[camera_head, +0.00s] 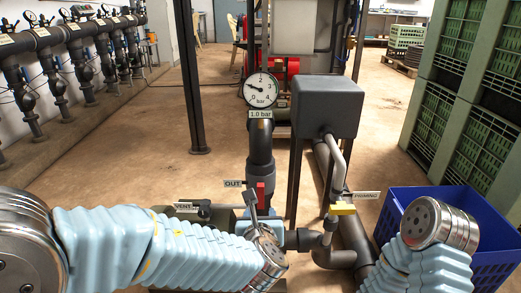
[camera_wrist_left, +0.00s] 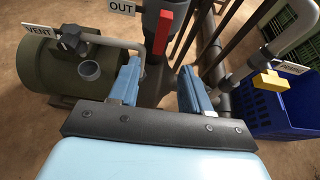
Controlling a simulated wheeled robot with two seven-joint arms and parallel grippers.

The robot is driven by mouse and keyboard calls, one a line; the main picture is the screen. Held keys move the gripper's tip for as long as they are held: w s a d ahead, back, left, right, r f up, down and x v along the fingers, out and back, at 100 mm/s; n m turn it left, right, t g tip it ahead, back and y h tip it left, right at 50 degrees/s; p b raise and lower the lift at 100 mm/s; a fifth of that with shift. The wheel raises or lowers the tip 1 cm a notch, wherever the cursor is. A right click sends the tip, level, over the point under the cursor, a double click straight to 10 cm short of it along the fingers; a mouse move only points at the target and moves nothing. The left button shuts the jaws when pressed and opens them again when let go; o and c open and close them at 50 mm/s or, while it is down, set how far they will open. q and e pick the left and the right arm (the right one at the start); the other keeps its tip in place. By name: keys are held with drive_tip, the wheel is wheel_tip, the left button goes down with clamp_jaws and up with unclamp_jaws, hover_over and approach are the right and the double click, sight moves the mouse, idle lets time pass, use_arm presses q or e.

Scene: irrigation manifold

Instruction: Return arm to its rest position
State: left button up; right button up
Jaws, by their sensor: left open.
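My left arm (camera_head: 190,250), in a light blue sleeve, reaches in from the left to the front of the manifold in the head view. My left gripper (camera_wrist_left: 162,88) is open in the left wrist view, with its two blue fingers apart and nothing held between them. It is near the OUT pipe and its red handle (camera_wrist_left: 164,32), which also shows in the head view (camera_head: 261,193). In the head view the fingers are mostly hidden by the wrist. Part of my right arm (camera_head: 425,262) shows at the lower right; its gripper is not seen.
The gauge (camera_head: 261,90) has a 1.0 bar label beneath it. A VENT valve (camera_wrist_left: 72,40) tops a green tank (camera_wrist_left: 45,75). The yellow PRIMING handle (camera_head: 342,209) stands right of the OUT pipe. A blue crate (camera_head: 400,195) is at right. Open floor (camera_head: 125,150) lies left.

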use_arm(q)
drive_tip(key=s+a+f+n+g+h, duration=0.1)
drive_tip(key=s+a+f+n+g, duration=0.4)
drive_tip(key=f+n, duration=0.7)
drive_tip(key=s+a+f+n+g+h, duration=0.2)
drive_tip(key=s+f+n+g, duration=0.35)
drive_tip(key=f+n, duration=0.7)
drive_tip(key=s+a+f+n+g+h, duration=0.1)
drive_tip(key=s+a+f+n+g, duration=0.25)
drive_tip(key=s+f+n, duration=0.6)
wheel_tip(320, 180, up, 8)
drive_tip(key=w+a+n+t+p, duration=0.1)
drive_tip(key=w+n+p, duration=0.1)
drive_tip(key=p, duration=1)
drive_tip(key=shift+f+n, duration=0.15)
drive_tip(key=shift+n, duration=0.65)
drive_tip(key=shift+c, duration=0.2)
drive_tip(key=shift+a, duration=0.1)
drive_tip(key=shift+c, duration=0.3)
